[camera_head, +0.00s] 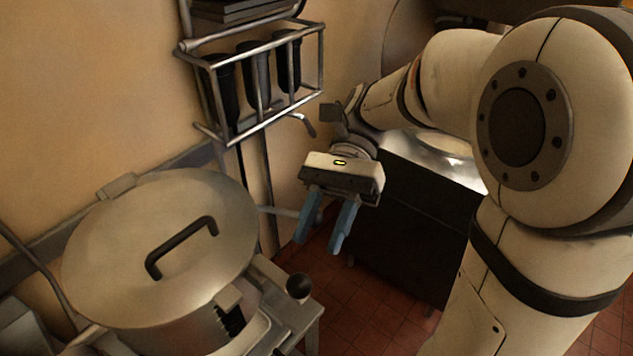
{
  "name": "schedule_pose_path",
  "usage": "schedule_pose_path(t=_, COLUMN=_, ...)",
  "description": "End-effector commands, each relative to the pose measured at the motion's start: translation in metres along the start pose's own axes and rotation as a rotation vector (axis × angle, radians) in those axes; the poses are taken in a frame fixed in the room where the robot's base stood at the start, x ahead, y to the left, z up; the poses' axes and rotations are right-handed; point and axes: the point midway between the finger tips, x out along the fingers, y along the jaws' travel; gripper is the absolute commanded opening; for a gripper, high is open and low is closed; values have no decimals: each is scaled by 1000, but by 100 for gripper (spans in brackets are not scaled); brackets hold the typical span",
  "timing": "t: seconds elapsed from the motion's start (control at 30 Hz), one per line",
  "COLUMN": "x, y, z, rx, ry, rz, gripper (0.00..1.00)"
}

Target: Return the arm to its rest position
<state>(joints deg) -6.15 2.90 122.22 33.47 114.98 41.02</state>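My gripper (324,236) hangs near the middle of the view with its two blue fingers pointing down. The fingers are apart with a clear gap between them, and nothing shows in it. The gripper is to the right of the lidded pot and in front of a dark cabinet. My arm is bent and fills the right side of the view.
A large metal pot with a lid (165,245) and black handle stands at the lower left. A wall rack (262,85) with black holders hangs above. A dark cabinet (415,215) with a bright metal top stands behind the arm. Reddish tiled floor (355,310) shows below.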

Motion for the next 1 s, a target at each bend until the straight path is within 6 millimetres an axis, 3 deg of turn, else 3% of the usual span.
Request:
schedule_pose_path(t=0.17, x=2, y=1, z=-4, rx=-8, ry=19, rz=-7, gripper=37)
schedule_pose_path(t=0.27, x=12, y=5, z=-22, rx=-46, ry=115, rz=-41, gripper=37)
schedule_pose_path(t=0.47, x=29, y=24, z=-101, rx=-245, ry=580, rz=-122, gripper=37)
schedule_pose_path(t=0.6, x=20, y=40, z=-154, rx=-410, ry=963, rz=-97, gripper=37)
schedule_pose_path(t=0.7, x=8, y=50, z=-177, rx=-505, ry=1192, rz=-45, gripper=37)
schedule_pose_path(t=0.83, x=-6, y=58, z=-191, rx=-589, ry=1392, rz=27, gripper=37)
schedule_pose_path(t=1.0, x=-14, y=62, z=-194, rx=-631, ry=1491, rz=74, gripper=37)
